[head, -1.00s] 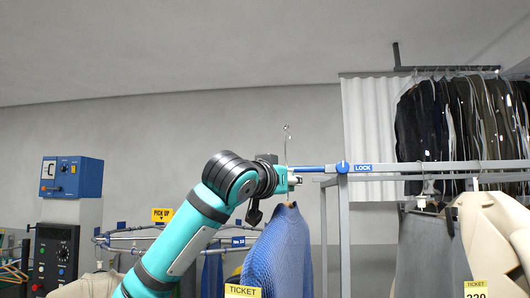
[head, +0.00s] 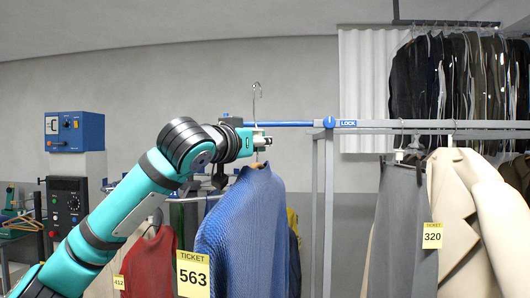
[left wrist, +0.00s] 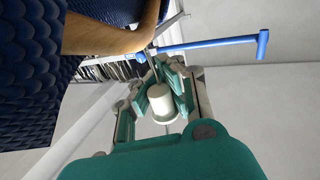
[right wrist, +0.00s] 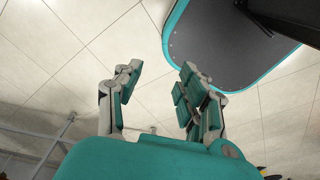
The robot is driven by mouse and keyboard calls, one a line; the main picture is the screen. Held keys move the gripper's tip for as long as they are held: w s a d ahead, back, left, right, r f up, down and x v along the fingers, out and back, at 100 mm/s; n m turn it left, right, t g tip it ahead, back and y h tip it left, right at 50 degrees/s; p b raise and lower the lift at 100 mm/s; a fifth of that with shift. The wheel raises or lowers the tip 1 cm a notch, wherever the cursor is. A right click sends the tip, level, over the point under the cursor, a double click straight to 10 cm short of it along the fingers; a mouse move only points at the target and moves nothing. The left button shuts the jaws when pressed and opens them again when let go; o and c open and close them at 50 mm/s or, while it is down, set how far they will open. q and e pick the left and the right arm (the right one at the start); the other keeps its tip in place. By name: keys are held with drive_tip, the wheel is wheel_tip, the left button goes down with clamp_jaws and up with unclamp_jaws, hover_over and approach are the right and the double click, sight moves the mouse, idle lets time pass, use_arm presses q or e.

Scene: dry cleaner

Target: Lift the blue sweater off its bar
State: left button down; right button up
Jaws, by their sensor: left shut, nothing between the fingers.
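The blue sweater (head: 243,232) hangs on a wooden hanger (left wrist: 105,38), with a yellow ticket 563 (head: 193,274) at its lower left. The hanger's metal hook (head: 257,95) rises above my left gripper (head: 262,141) and shows higher in the picture than the blue bar (head: 290,124). My left gripper is shut just above the sweater's collar. In the left wrist view the hanger's stem runs down to its fingertips (left wrist: 163,68); I cannot tell whether they touch. My right gripper (right wrist: 157,80) is open and empty, away from the sweater.
The grey rail with a LOCK label (head: 348,124) runs right from the bar. Grey trousers (head: 402,225) and a cream coat (head: 475,200) hang under it. A red garment (head: 150,265) hangs at left, near the sweater. Dark suits (head: 455,90) hang at the back right.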

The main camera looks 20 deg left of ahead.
use_arm(q)
drive_tip(key=s, duration=0.2)
drive_tip(key=s+b, duration=0.1)
drive_tip(key=shift+s+d+f+b, duration=0.15)
drive_tip(key=shift+s+d+b, duration=0.05)
drive_tip(key=shift+s+b, duration=0.15)
drive_tip(key=s, duration=0.2)
drive_tip(key=s+b, duration=0.1)
drive_tip(key=s, duration=0.2)
drive_tip(key=shift+d, duration=0.2)
drive_tip(key=s, duration=0.2)
drive_tip(key=s+b, duration=0.1)
drive_tip(key=s, duration=0.3)
drive_tip(key=shift+s+d+b, duration=0.3)
drive_tip(key=shift+d, duration=0.1)
drive_tip(key=shift+s+d, duration=0.15)
drive_tip(key=shift+s, duration=0.6)
use_arm(e)
drive_tip(key=f, duration=0.3)
drive_tip(key=s+f, duration=0.1)
drive_tip(key=f, duration=0.1)
drive_tip(key=shift+d, duration=0.15)
drive_tip(key=shift+d, duration=0.15)
